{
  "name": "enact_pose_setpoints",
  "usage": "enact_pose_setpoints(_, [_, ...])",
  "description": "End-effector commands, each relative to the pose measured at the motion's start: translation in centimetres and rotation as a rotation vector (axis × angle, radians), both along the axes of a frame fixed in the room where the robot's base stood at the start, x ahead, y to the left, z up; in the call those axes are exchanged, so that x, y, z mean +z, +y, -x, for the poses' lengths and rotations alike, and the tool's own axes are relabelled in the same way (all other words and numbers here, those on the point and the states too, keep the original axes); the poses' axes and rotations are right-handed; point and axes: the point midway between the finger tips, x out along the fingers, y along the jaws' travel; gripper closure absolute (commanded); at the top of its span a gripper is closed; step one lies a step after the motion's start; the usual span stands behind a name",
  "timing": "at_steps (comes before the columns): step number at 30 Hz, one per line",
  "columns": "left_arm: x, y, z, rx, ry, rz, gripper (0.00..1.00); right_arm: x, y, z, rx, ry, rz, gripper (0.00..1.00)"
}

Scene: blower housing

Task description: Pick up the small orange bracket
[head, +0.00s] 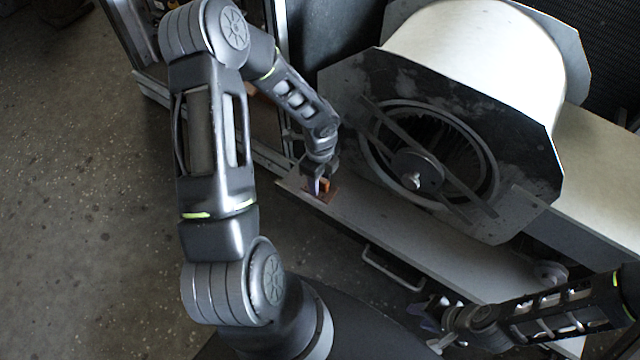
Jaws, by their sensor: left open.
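The small orange bracket (325,184) is near the left end of the grey bench top, on a reddish-brown patch (329,196). My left gripper (318,187) points down over it. The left fingers are open, with the bracket showing between or just beside them; the view is too small to tell whether they touch it. My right gripper (429,322) is at the lower right, away from the bracket, in front of the bench. Its fingers are small and dark, and I cannot tell how far apart they are.
A large blower housing (480,50) with a dark round inlet stands on the bench (400,225) right of the bracket. A handle (392,268) sticks out from the bench front. A metal frame (270,155) stands left of the bench. The floor at left is clear.

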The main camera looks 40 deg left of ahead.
Motion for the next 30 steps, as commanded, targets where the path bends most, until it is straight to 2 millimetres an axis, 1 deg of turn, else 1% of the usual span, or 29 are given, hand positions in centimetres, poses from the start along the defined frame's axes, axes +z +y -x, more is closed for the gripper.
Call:
enact_pose_setpoints(5, [0.01, 0.01, 0.0, 0.0, 0.0, 0.0, 0.59, 0.0, 0.0, 0.0, 0.0, 0.0, 0.0, 0.64])
enact_pose_setpoints(20, [0.02, 0.01, 0.0, 0.0, 0.0, 0.0, 1.0, 0.0, 0.0, 0.0, 0.0, 0.0, 0.0, 0.64])
enact_pose_setpoints(30, [0.01, 0.0, 0.01, 0.0, 0.0, 0.0, 1.0, 0.0, 0.0, 0.0, 0.0, 0.0, 0.0, 0.64])
